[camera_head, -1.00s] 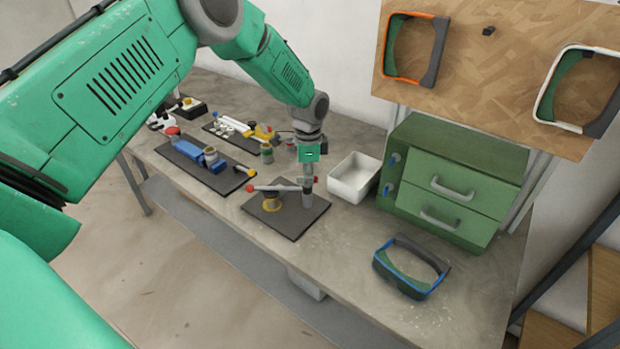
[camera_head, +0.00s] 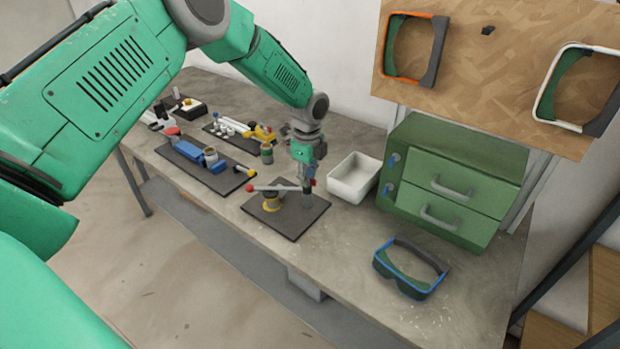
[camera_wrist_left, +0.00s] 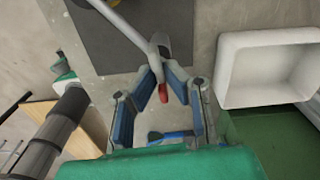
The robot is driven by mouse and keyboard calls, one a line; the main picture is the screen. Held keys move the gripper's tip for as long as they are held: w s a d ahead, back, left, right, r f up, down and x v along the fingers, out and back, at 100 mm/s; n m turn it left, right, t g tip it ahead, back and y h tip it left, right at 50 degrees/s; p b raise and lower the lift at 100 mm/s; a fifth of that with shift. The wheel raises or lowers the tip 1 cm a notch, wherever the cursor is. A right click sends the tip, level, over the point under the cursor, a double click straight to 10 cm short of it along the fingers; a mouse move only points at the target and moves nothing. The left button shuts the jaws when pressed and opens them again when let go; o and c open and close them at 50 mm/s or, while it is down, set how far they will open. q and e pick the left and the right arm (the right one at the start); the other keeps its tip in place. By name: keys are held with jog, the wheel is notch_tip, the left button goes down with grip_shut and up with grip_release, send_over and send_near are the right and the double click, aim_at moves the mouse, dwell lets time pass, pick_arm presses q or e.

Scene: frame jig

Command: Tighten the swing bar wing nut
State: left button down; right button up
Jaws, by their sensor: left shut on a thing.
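A dark jig plate (camera_head: 300,226) lies on the bench, with a yellow-ringed post (camera_head: 271,202) and a grey post (camera_head: 307,199). The pale swing bar (camera_head: 276,188) lies across them, with a red ball on its left end. My left gripper (camera_head: 308,181) points down over the bar's right end at the grey post. In the left wrist view, the fingertips (camera_wrist_left: 163,84) close around a small red piece (camera_wrist_left: 163,93) by the bar's end, which seems to be the wing nut. The fingers partly hide it. My right gripper is not in view.
A white bin (camera_head: 355,178) and a green drawer cabinet (camera_head: 450,185) stand to the right of the jig. A blue-edged frame (camera_head: 411,268) lies in front of the cabinet. Trays with tools (camera_head: 205,165) lie to the left. Orange and white frames hang on the board (camera_head: 480,90).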

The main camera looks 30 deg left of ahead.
pick_arm(q)
jog(key=shift+w+a+r, duration=0.15)
jog(key=shift+a+r, duration=0.05)
jog(key=shift+a, duration=0.1)
jog(key=c, duration=1.7)
grip_release()
jog(key=shift+f, duration=0.1)
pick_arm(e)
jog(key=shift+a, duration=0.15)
pick_arm(q)
jog(key=shift+a, duration=0.1)
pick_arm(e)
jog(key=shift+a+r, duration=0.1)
pick_arm(q)
notch_tip(320, 180, up, 12)
jog(key=shift+a+f, duration=0.15)
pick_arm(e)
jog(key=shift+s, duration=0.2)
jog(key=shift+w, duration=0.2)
